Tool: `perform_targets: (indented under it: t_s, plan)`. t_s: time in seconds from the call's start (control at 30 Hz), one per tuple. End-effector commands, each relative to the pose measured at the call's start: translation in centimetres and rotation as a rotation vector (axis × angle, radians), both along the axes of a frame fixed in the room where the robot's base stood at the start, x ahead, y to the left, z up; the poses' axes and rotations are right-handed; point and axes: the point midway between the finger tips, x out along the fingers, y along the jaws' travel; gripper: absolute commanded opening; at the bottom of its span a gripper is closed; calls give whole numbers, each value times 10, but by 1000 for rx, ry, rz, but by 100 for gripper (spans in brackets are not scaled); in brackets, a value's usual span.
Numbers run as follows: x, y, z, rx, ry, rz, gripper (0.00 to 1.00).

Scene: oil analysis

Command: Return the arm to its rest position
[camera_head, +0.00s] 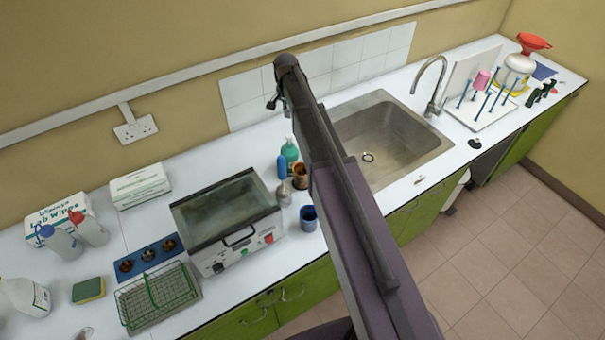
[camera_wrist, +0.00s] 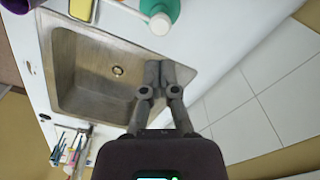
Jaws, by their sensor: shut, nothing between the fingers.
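My arm (camera_head: 345,190) reaches up from the bottom of the head view across the counter. Its far end (camera_head: 287,62) is raised in front of the white wall tiles, left of the sink. In the wrist view my gripper (camera_wrist: 168,72) has its fingers together with nothing held between them. From that camera the fingers overlap the corner of the steel sink (camera_wrist: 75,85). In the head view the fingers cannot be made out clearly.
The sink (camera_head: 390,135) is right of my arm. A lidded bath (camera_head: 228,208), a blue cup (camera_head: 308,218) and a green bottle (camera_head: 290,152) stand left of it. A wire basket (camera_head: 158,297) is at the lower left. A drying rack (camera_head: 485,105) stands beyond the tap (camera_head: 430,85).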

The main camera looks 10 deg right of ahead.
Motion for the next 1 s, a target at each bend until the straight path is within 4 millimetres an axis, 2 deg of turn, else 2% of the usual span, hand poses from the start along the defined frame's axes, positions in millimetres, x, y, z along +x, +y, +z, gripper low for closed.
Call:
perform_targets:
  t_s: [0.57,0.67,0.77,0.87,1.0]
  plan:
    - [0,0,1,0,0,0,0]
    - [-5,0,-2,0,0,7,0]
    - [-18,0,-9,0,0,34,0]
    - [-40,0,-20,0,0,82,0]
    - [-86,0,-43,0,0,186,0]
